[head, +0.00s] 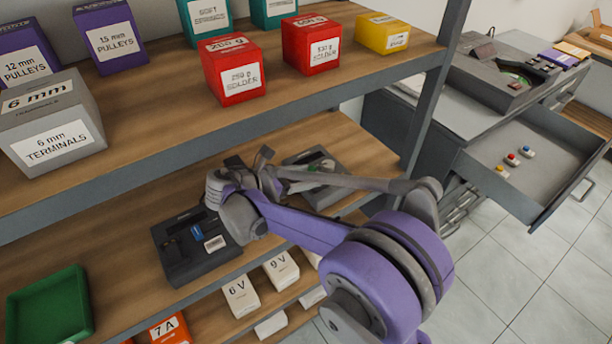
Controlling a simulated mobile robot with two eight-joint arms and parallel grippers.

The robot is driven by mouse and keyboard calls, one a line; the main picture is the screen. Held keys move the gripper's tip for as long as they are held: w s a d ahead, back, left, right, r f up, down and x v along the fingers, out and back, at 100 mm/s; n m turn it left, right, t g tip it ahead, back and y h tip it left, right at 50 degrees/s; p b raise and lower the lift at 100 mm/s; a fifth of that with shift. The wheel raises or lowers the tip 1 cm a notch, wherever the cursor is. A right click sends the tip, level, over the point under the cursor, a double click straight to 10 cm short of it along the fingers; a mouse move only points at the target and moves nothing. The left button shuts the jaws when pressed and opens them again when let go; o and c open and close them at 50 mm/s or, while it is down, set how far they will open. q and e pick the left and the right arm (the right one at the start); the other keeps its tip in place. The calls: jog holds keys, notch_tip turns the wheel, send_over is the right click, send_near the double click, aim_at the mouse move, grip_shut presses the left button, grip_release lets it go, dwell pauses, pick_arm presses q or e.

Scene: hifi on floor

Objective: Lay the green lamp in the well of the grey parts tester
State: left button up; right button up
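One purple and grey arm, which I take for my right, reaches in from the lower right over the middle shelf. Its gripper (249,162) is above that shelf with two dark finger ends showing; whether it is open or shut is unclear. A dark grey device (293,158) sits behind the arm, with a small green item (314,168) on it, possibly the green lamp; the arm partly hides both. Another dark device (180,262) with a blue and a white piece lies left of the gripper. A grey device with a green-marked dial (487,76) stands on the cabinet. Which is the tester is unclear.
An open drawer (560,172) at right holds small yellow, red and blue-topped pieces. The upper shelf (165,105) carries labelled boxes above the arm. A green tray (48,308) is at lower left. Voltage-labelled boxes (240,296) stand on the lower shelf.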

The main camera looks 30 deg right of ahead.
jog(key=o, duration=1.4)
jog(key=shift+r, duration=0.1)
pick_arm(q)
jog(key=r+p, duration=0.1)
jog(key=w+r+p, duration=0.1)
jog(key=r+p, duration=0.1)
jog(key=r, duration=0.1)
jog(key=shift+w, duration=0.3)
pick_arm(e)
notch_tip(320, 180, up, 7)
jog(key=shift+f, duration=0.1)
jog(key=shift+s, duration=0.1)
